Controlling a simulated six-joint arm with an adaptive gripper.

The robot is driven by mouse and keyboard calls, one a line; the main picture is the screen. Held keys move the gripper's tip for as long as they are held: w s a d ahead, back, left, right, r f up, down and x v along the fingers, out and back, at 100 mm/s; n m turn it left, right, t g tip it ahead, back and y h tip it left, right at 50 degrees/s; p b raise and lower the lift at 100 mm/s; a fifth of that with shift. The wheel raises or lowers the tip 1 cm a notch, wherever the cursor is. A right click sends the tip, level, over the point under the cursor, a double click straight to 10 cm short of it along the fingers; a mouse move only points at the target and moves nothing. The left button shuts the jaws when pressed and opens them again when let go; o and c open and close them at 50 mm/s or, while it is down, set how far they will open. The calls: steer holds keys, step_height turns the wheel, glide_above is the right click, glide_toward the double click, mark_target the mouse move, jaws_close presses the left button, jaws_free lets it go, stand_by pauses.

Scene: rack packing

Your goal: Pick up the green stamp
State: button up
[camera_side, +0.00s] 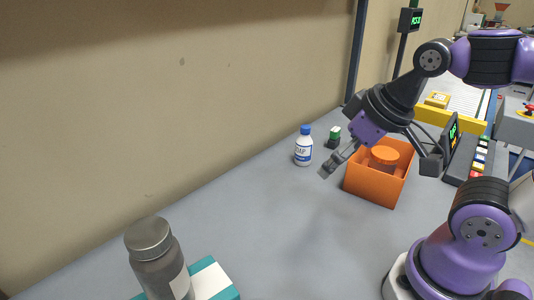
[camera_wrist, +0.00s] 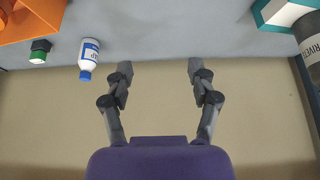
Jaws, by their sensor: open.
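The green stamp (camera_side: 334,136) is a small dark block with a green top, standing on the grey table behind the orange bin. In the wrist view the green stamp (camera_wrist: 40,50) is at the upper left, between the orange bin and the wall. My gripper (camera_side: 333,170) is open and empty above the table, in front of the stamp and left of the orange bin in the side view. In the wrist view my gripper's fingers (camera_wrist: 158,72) are spread wide with nothing between them, well to the right of the stamp.
A white bottle with a blue cap (camera_side: 303,147) stands near the stamp. A grey jar (camera_side: 153,255) and a teal-and-white box (camera_side: 214,281) are at the front left. The middle of the table is clear.

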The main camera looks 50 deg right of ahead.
steer(key=m+g+h, duration=0.4)
steer(key=m+h, duration=0.2)
steer(key=m, duration=0.9)
glide_above(336, 129)
steer(key=s+a, duration=0.2)
steer(key=a, duration=0.6)
step_height(336, 129, down, 4)
steer(key=shift+m, duration=0.4)
steer(key=x, duration=0.2)
steer(key=d+x, duration=0.1)
steer(key=x, duration=0.4)
steer(key=shift+d+r, duration=0.25)
steer(key=shift+d, duration=0.05)
steer(key=shift+w+x, duration=0.15)
steer(key=shift+x, duration=1.4)
steer(key=shift+w+x, duration=0.15)
steer(key=shift+x, duration=1.4)
steer(key=shift+s+r, duration=0.1)
jaws_close()
